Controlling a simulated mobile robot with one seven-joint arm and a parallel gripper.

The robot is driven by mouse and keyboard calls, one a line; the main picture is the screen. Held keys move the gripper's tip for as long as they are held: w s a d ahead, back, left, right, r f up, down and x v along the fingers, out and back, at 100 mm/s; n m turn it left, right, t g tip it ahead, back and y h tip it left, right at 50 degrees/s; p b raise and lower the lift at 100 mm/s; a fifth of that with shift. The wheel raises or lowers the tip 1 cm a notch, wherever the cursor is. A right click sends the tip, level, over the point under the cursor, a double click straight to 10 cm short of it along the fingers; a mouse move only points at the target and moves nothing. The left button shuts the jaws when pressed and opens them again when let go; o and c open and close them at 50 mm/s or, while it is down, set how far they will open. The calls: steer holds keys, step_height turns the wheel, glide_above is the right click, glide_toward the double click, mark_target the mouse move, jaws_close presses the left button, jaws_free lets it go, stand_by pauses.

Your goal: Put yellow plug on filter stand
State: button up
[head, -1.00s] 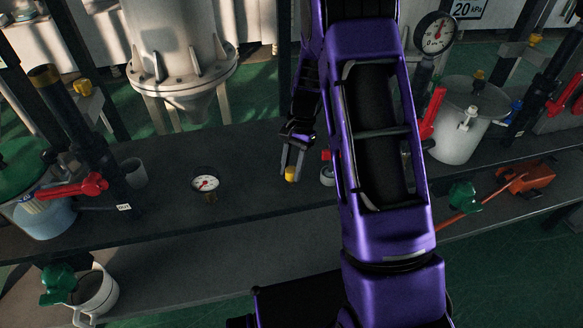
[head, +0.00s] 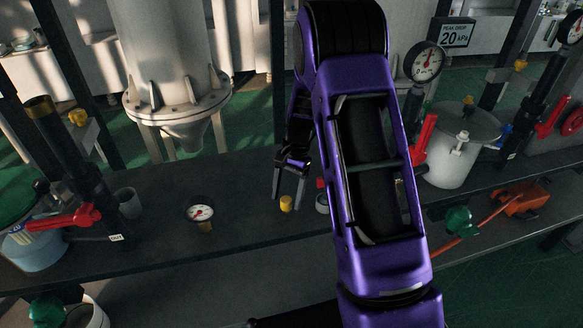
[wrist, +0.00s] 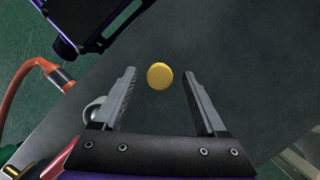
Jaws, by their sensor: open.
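The yellow plug (head: 287,203) is a small cylinder upright on the dark bench shelf (head: 245,222), near the middle of the head view. In the wrist view the yellow plug (wrist: 160,76) shows as a round disc, centred in the gap just past the fingertips. My gripper (head: 288,203) is open and points down around or just above the plug; neither finger visibly touches it. The wrist view also shows my gripper (wrist: 160,72) empty between its fingers. I cannot tell for certain which item is the filter stand; a grey cone-bottomed vessel (head: 175,90) on legs stands behind the bench.
A small red-topped white item (head: 322,203) stands close right of the plug. A pressure gauge (head: 200,213) stands to the left. A lidded grey pot (head: 455,150) and an orange tool (head: 520,200) are at the right. The shelf between gauge and plug is clear.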

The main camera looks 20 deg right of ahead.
steer(key=p+v, duration=0.2)
steer(key=v, duration=1.4)
steer(key=shift+d+r, duration=0.1)
